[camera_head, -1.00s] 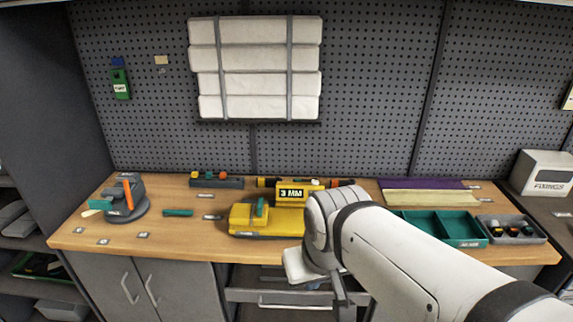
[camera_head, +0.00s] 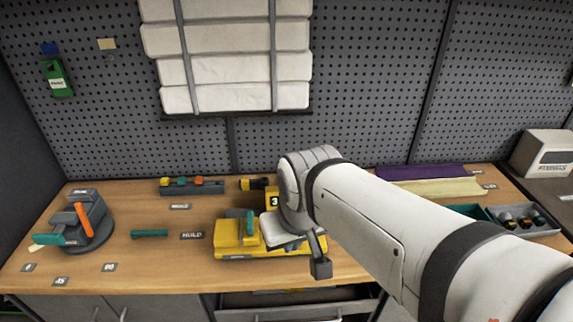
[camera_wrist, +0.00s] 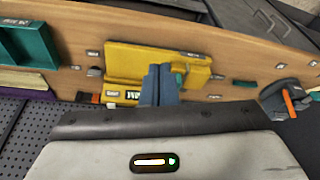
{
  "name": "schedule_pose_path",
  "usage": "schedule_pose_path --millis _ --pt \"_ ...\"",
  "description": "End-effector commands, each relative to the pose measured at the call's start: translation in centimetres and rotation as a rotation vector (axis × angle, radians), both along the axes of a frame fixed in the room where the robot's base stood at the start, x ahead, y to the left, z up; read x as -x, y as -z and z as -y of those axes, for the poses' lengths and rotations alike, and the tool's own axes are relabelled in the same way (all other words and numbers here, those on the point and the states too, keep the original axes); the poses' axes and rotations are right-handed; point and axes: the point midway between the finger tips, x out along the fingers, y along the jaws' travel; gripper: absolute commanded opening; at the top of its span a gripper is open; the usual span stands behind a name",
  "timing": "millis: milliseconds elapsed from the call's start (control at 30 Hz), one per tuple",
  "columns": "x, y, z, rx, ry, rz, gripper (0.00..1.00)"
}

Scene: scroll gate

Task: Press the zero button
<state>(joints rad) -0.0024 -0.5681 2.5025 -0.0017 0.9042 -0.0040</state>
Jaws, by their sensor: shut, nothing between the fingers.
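A yellow machine (camera_head: 237,240) with a teal part on top stands on the wooden bench. Its display, part hidden behind my arm, shows a "3" (camera_head: 274,201). In the wrist view the yellow machine (camera_wrist: 135,62) lies beyond my gripper (camera_wrist: 160,70). The fingers are shut and empty, and overlap its edge in the picture; I cannot tell whether they touch it. A teal part (camera_wrist: 181,78) shows just right of the fingertips. I cannot make out which part is the zero button.
A grey device with an orange lever (camera_head: 82,222) stands at the bench's left end. A teal bar (camera_head: 149,233) and small labels lie between. A rack of coloured knobs (camera_head: 192,186) is behind. A teal tray (camera_wrist: 28,42) and white roll panels (camera_head: 225,50) are also in view.

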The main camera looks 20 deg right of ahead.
Motion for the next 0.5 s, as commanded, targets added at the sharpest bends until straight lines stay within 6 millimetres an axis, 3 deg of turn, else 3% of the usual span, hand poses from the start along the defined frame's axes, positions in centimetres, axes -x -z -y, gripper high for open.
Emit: schedule_pose_path --millis 167,267,367,500 --pt "-2.4 -0.2 0.4 -0.072 0.028 -0.002 0.00" --pt "-6.0 -0.5 0.9 -0.166 0.058 0.016 0.00" --pt "-10.8 -0.8 2.5 -0.276 0.106 0.066 0.00" --pt "-17.5 -0.7 6.8 -0.395 0.192 0.176 0.00"
